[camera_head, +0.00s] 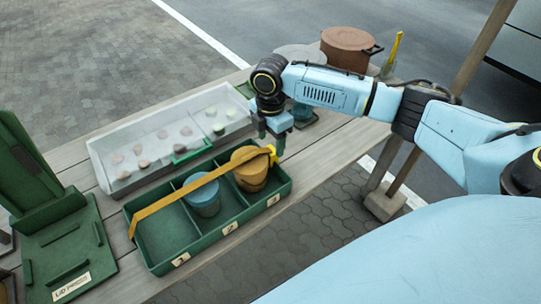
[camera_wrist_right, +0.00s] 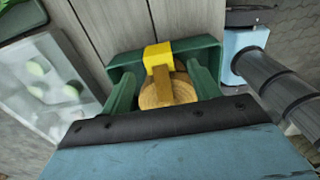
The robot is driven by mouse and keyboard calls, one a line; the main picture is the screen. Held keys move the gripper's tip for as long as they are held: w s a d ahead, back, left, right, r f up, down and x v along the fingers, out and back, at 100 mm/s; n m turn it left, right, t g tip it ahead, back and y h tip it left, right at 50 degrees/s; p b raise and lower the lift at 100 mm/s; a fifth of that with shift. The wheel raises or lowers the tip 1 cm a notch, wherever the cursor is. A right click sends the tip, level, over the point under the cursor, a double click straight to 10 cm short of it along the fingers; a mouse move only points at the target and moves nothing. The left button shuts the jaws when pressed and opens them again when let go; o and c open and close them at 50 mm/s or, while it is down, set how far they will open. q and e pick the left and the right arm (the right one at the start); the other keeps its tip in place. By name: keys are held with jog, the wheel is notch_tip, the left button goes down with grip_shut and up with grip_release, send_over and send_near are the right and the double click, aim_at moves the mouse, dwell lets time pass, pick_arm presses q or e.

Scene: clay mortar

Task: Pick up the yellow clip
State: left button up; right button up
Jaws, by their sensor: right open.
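The yellow clip (camera_head: 272,154) sits on the far right edge of a green three-compartment box (camera_head: 222,235), at the end of a tan strap (camera_head: 172,202) stretched across the box top. In the right wrist view the clip (camera_wrist_right: 157,56) is ahead, roughly centred between my fingers. My right gripper (camera_head: 271,134) is open, just beyond the clip in the head view; its fingers (camera_wrist_right: 164,86) look apart from the clip, though contact is hard to judge. My left gripper is not in view.
The box holds a blue pot (camera_head: 202,198) and a tan round pot (camera_head: 250,174); its left compartment looks empty. A clear-lidded tray (camera_head: 120,172) stands behind it. A green lid stand (camera_head: 70,245) is at left. A brown pot (camera_head: 347,47) stands behind my right arm.

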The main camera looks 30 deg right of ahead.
aim_at(271, 150)
notch_tip(271, 150, down, 4)
jog(key=shift+f+b, duration=0.1)
jog(key=shift+b, duration=0.2)
jog(key=shift+c, duration=0.7)
jog(key=c, duration=0.8)
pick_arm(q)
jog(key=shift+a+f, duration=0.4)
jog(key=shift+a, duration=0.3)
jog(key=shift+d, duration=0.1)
